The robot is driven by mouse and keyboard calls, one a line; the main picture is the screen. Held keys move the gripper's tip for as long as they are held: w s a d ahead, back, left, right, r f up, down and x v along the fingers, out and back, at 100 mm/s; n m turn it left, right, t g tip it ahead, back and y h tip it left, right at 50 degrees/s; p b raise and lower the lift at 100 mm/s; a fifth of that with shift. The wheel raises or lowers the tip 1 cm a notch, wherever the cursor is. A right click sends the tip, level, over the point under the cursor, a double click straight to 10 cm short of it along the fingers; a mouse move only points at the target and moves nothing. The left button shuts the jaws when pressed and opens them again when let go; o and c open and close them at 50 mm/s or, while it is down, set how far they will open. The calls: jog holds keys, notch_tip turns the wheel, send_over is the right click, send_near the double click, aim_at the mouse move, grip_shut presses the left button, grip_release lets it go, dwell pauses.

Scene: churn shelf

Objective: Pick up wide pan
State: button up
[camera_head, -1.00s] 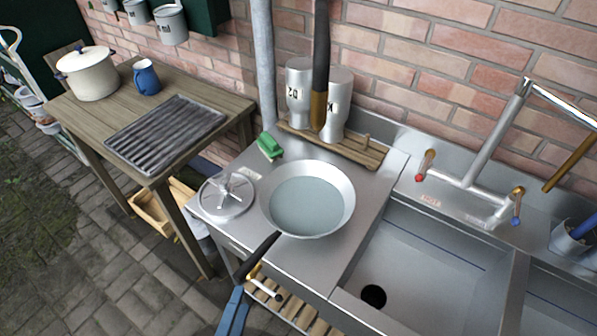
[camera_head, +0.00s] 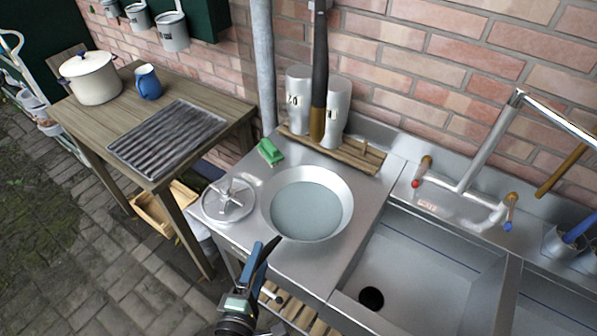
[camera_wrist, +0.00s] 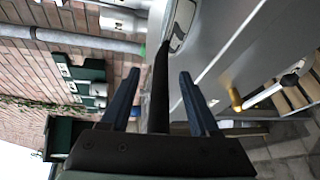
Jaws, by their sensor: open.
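The wide pan (camera_head: 306,205) sits on the metal counter, a round silver pan with a dark handle pointing toward the front left. My gripper (camera_head: 262,252) is at the handle, at the front edge of the counter. In the wrist view the two blue fingers of my gripper (camera_wrist: 160,95) are apart, with the dark pan handle (camera_wrist: 160,85) running between them. The fingers do not visibly press on the handle. Only a small part of the pan's bowl (camera_wrist: 181,22) shows in the wrist view.
A round metal lid (camera_head: 228,201) lies left of the pan and a green brush (camera_head: 270,152) behind it. A wooden rack with metal canisters (camera_head: 337,105) stands at the wall. The sink (camera_head: 425,262) is at right. A wooden table (camera_head: 77,128) with a pot (camera_head: 93,80) is at left.

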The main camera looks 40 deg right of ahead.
jog(key=shift+x, duration=0.95)
jog(key=shift+c, duration=0.4)
grip_shut()
jog(key=shift+r, duration=0.1)
dwell(0.3)
